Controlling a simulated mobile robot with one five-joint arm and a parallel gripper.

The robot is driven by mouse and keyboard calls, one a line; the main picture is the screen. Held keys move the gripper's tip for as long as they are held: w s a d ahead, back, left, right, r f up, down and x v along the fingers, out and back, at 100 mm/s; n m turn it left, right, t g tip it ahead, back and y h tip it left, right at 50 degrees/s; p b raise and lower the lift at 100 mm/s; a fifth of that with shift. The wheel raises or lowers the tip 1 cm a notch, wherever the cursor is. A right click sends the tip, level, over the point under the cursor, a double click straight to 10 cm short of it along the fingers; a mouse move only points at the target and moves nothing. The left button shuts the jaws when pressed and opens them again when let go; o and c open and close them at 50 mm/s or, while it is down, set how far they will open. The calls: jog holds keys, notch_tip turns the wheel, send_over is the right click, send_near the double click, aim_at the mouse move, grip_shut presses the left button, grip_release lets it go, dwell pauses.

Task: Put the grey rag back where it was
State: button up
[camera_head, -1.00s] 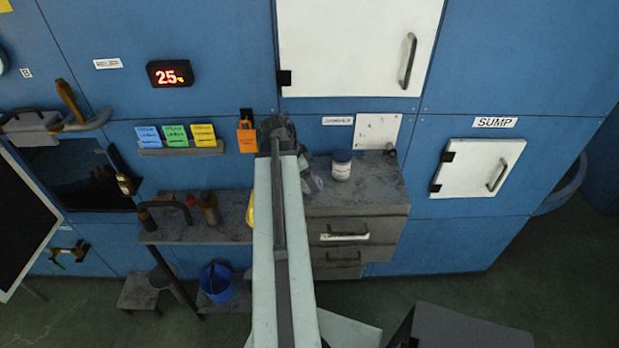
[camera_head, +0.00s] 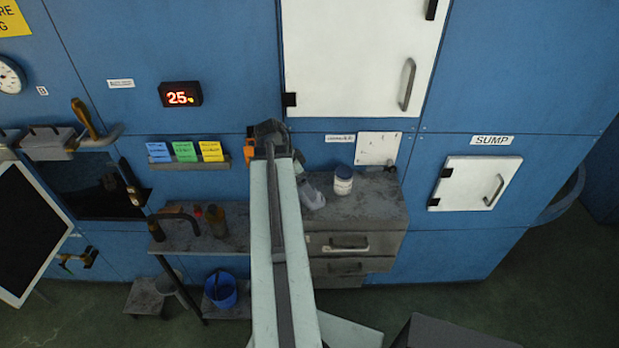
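A workbench (camera_head: 200,238) with bottles stands left of my arm, with a blue bucket (camera_head: 220,289) below. Coloured cards (camera_head: 185,152) sit on a small ledge. A white sump door (camera_head: 475,183) is at right.

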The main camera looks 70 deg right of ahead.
jog(key=p+v, duration=0.3)
jog(key=v, duration=0.2)
jog(key=shift+r, duration=0.15)
jog(key=w+a+f+n+t+y, duration=0.1)
jog(key=w+a+n+t, duration=0.2)
jog(key=w+a+n, duration=1.8)
jog(key=w+a, duration=0.1)
jog(key=a, duration=0.7)
jog(key=w+a+n+y, duration=0.1)
jog(key=w+a+n, duration=0.2)
jog(key=a, duration=0.9)
jog(key=w+a+n+y, duration=0.1)
jog(key=w+a+n, duration=0.2)
jog(key=w+a, duration=0.3)
jog(key=a+f, duration=0.1)
jog(key=a, duration=0.4)
jog(key=shift+a, duration=0.4)
